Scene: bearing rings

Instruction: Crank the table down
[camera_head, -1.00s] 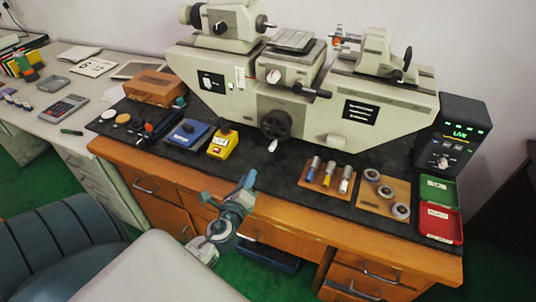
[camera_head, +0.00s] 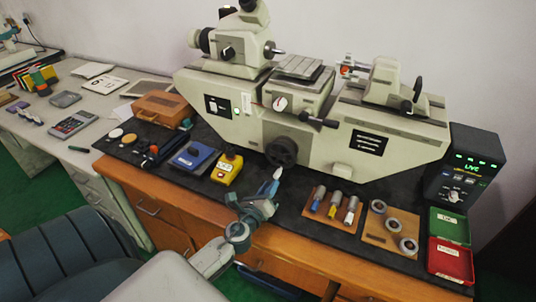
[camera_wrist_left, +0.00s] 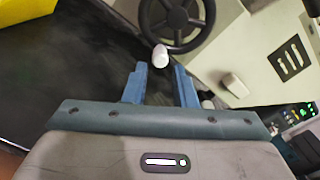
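The measuring machine (camera_head: 395,145) stands on the bench, with a small grey table (camera_head: 300,66) at its upper middle. Below that table is a black handwheel (camera_head: 281,151), the crank; it shows with spokes in the left wrist view (camera_wrist_left: 183,22). Its white grip knob (camera_wrist_left: 160,57) sits at the rim's lower edge. My left gripper (camera_head: 268,188) is just in front of the wheel. In the left wrist view its blue fingers (camera_wrist_left: 160,82) are apart, with the knob just ahead of the gap between the tips. Contact is not visible. My right gripper is out of view.
A yellow box (camera_head: 227,169) and a blue case (camera_head: 191,155) lie left of the wheel. A wooden board with plug gauges (camera_head: 333,207) and one with rings (camera_head: 389,230) lie to the right. Red (camera_head: 450,260) and green (camera_head: 449,228) trays are at far right.

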